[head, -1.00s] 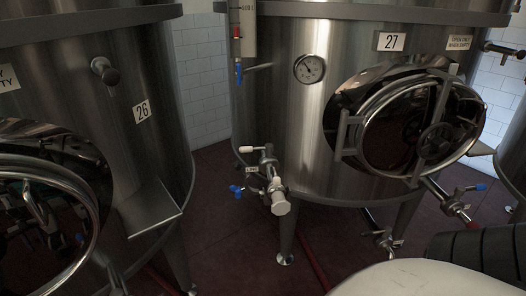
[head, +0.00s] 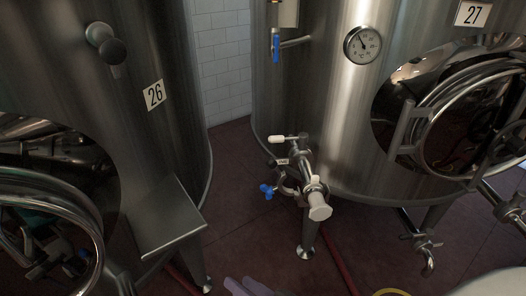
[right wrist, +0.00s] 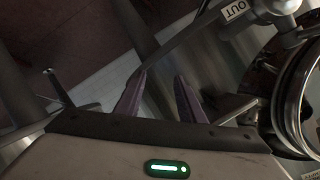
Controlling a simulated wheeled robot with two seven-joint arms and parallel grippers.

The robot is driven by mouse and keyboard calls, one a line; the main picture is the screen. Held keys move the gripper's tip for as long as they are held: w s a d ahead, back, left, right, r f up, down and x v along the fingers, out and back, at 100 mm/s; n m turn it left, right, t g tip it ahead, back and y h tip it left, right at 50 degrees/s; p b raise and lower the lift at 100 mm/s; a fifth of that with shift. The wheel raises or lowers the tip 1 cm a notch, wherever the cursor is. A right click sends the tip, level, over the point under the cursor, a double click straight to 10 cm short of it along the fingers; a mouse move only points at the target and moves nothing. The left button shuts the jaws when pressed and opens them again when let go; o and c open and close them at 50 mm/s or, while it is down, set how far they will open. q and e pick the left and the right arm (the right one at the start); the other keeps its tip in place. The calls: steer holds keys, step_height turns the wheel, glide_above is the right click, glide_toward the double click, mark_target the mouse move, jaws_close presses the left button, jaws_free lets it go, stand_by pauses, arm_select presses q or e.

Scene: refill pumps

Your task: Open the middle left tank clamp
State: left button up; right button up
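Tank 27 (head: 330,120) stands at the middle right of the head view. A valve assembly comes out of its lower left wall, with a white-tipped lever (head: 277,138) and a white end piece (head: 318,207). A clamp ring (head: 288,184) with a blue wing handle (head: 267,190) sits on it; whether the clamp is closed I cannot tell. My right gripper's purple fingertips (head: 246,287) show at the bottom edge, below and apart from the clamp. In the right wrist view the right gripper (right wrist: 158,85) is open, with nothing between its fingers. My left gripper is not in view.
Tank 26 (head: 155,140) stands at the left with a jutting metal plate (head: 165,215). A round manhole door (head: 470,115) and a lower valve (head: 425,243) are on the right. Red floor (head: 235,190) shows between the tanks. An OUT label (right wrist: 235,10) shows in the wrist view.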

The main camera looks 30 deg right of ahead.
steer(key=w+d+r+m+t+h+b, duration=0.1)
steer(key=w+d+r+m+t+b, duration=0.1)
steer(key=w+r+m+t, duration=0.3)
steer(key=m+t+h+b, duration=0.1)
steer(key=m+h+b, duration=0.3)
steer(key=m+h, duration=1.4)
glide_toward(272, 168)
steer(key=d+r+m+y, duration=0.1)
steer(key=m+y, duration=0.1)
steer(key=w+d+r+m+y, duration=0.1)
steer(key=m+y, duration=0.1)
steer(key=w+d+r+m+y, duration=0.1)
steer(key=r+m, duration=0.1)
steer(key=shift+w+d+y, duration=0.1)
steer(key=shift+w+y, duration=0.1)
steer(key=shift+y, duration=0.2)
steer(key=p+x, duration=0.1)
steer(key=x, duration=0.9)
steer(key=shift+d, duration=0.1)
jaws_close()
